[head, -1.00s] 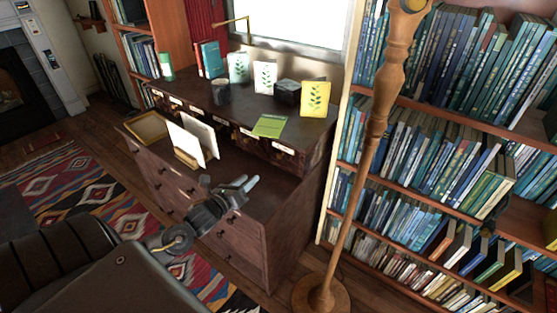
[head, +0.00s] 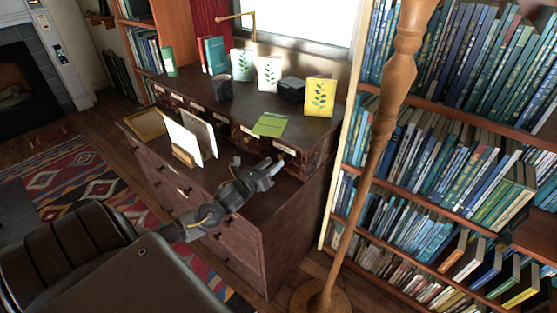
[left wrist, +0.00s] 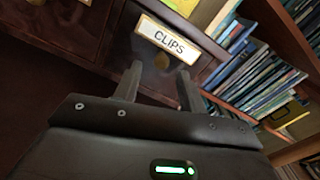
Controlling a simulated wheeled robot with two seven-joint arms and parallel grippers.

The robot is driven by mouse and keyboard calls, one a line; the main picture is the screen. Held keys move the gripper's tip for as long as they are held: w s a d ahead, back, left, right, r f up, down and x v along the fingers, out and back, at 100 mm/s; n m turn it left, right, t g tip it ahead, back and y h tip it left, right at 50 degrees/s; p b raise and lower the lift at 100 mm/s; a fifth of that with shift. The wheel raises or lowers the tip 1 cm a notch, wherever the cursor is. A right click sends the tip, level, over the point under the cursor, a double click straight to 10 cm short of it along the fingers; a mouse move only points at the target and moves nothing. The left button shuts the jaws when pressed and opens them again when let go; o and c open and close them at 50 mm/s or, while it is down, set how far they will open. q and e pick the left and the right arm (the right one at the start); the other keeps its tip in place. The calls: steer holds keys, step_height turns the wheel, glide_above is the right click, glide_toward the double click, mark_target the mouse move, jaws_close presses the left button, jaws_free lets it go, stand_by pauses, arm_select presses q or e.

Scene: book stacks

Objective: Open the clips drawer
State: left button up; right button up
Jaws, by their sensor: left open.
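The clips drawer (left wrist: 147,55) is a small dark drawer with a pale label reading CLIPS in the left wrist view. A round knob (left wrist: 162,62) sits under the label. In the head view its label (head: 286,149) is at the right end of the small drawer row on the dark desk (head: 262,210). My left gripper (left wrist: 160,71) is open, its two fingers pointing at the drawer front on either side of the knob. In the head view the gripper (head: 272,165) is close to the drawer; contact cannot be told. My right gripper is not seen.
A wooden lamp pole (head: 375,150) stands right of the desk, before a full bookcase (head: 440,155). White cards in a holder (head: 190,140) stand left of my left gripper. A green booklet (head: 270,125) and yellow card (head: 319,97) are on the upper ledge.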

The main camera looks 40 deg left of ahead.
mark_target(279, 159)
arm_select(q)
steer(key=shift+w, duration=1.7)
jaws_close()
steer(key=shift+d, duration=0.1)
